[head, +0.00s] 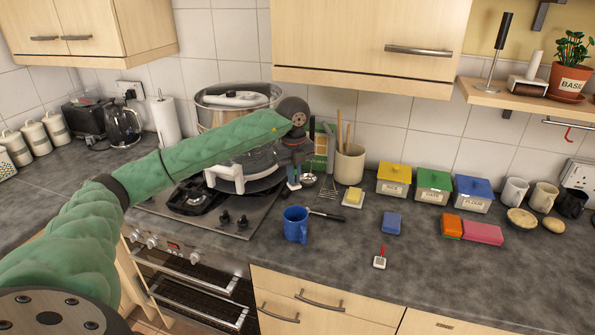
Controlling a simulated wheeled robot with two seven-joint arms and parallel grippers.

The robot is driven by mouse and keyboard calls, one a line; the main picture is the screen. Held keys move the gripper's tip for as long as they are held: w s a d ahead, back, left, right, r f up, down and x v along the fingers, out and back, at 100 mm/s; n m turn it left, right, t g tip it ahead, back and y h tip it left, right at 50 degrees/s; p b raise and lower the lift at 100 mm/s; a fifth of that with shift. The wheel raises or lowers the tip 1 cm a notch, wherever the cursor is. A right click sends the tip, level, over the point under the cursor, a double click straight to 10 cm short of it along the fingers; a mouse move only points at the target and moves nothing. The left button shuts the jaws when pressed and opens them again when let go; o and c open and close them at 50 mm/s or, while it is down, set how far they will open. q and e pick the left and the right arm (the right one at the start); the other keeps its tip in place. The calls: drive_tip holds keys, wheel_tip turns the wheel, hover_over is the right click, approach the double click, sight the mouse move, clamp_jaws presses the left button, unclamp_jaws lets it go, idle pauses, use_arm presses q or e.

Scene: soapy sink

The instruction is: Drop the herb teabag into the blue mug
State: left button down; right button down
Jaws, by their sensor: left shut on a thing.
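The blue mug (295,226) stands upright on the dark worktop, just right of the hob. My left gripper (293,184) is above and behind the mug in the picture, pointing down, with a gap between them. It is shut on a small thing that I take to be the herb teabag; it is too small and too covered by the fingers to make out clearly. The inside of the mug is mostly hidden. My right gripper is out of view.
A dark-handled utensil (326,215) lies beside the mug. A yellow sponge (353,197), a blue sponge (392,223) and a small red-handled brush (380,258) lie to the right. A utensil pot (349,165) stands behind.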

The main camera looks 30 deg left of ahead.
sight(293, 188)
use_arm(q)
drive_tip(key=shift+s+f, duration=0.35)
drive_tip(key=shift+f, duration=0.45)
drive_tip(key=f, duration=0.1)
drive_tip(key=f+b, duration=0.1)
drive_tip(key=shift+w+f, duration=0.3)
drive_tip(key=shift+f, duration=0.25)
drive_tip(key=shift+s+f, duration=0.1)
drive_tip(key=shift+s, duration=0.1)
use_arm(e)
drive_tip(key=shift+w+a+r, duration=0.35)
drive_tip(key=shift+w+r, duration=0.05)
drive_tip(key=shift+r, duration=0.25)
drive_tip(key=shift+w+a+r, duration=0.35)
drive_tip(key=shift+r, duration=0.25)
use_arm(q)
drive_tip(key=shift+w+f, duration=0.1)
drive_tip(key=c, duration=1.5)
unclamp_jaws()
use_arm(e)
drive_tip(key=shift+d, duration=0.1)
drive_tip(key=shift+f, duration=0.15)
